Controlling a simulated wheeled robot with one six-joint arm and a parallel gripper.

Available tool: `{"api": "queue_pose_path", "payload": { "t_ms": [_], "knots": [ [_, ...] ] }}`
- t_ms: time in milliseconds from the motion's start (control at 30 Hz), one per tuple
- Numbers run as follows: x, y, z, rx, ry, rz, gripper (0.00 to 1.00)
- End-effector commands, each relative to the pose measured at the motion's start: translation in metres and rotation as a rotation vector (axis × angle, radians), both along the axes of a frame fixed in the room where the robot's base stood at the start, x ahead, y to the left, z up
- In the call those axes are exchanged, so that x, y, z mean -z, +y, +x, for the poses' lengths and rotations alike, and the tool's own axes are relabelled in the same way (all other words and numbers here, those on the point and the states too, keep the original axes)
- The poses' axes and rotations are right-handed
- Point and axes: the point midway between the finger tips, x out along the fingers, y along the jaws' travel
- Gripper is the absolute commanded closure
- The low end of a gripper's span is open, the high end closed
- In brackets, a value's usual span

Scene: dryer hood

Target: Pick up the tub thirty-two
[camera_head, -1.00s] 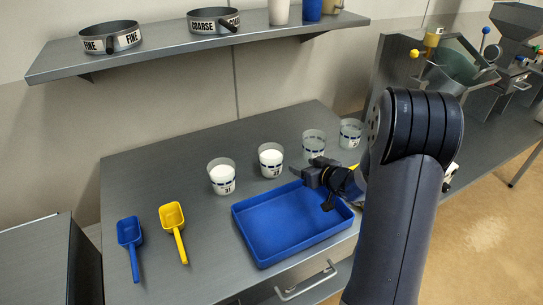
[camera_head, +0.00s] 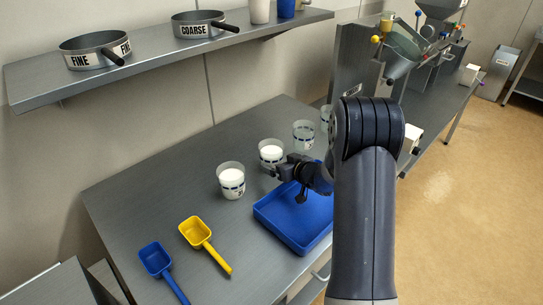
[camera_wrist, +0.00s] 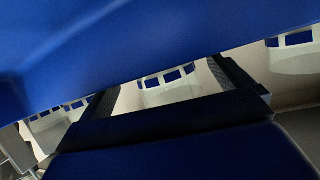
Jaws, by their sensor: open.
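A row of clear tubs with blue-checked bands stands along the table. The nearest tub (camera_head: 231,181) and the second tub (camera_head: 270,150) hold white contents. The third tub (camera_head: 303,137) looks empty, and the fourth tub (camera_head: 325,112) is partly hidden by my arm. Their numbers are too small to read surely, so I cannot tell which is thirty-two. My gripper (camera_head: 278,171) is open, low beside the second tub and over the blue tray's back edge. In the wrist view, a tub (camera_wrist: 168,92) shows between the open fingers of my gripper (camera_wrist: 167,76); contact cannot be told.
The blue tray (camera_head: 283,233) lies in front of the tubs, partly under my gripper. A yellow scoop (camera_head: 196,231) and a blue scoop (camera_head: 155,259) lie at the left. A shelf (camera_head: 150,66) with labelled sieves overhangs the back.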

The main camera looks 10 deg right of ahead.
Motion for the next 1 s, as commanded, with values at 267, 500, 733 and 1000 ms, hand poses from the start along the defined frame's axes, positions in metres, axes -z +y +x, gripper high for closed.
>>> {"api": "queue_pose_path", "payload": {
  "t_ms": [267, 500, 733, 1000],
  "knots": [
    [0.010, 0.014, 0.028, -0.001, 0.001, 0.000, 0.02],
    [0.011, 0.014, 0.030, -0.001, 0.000, 0.000, 0.02],
    [0.011, 0.014, 0.030, -0.001, 0.000, 0.000, 0.18],
    [0.011, 0.014, 0.030, -0.001, 0.000, 0.000, 0.40]
  ]
}}
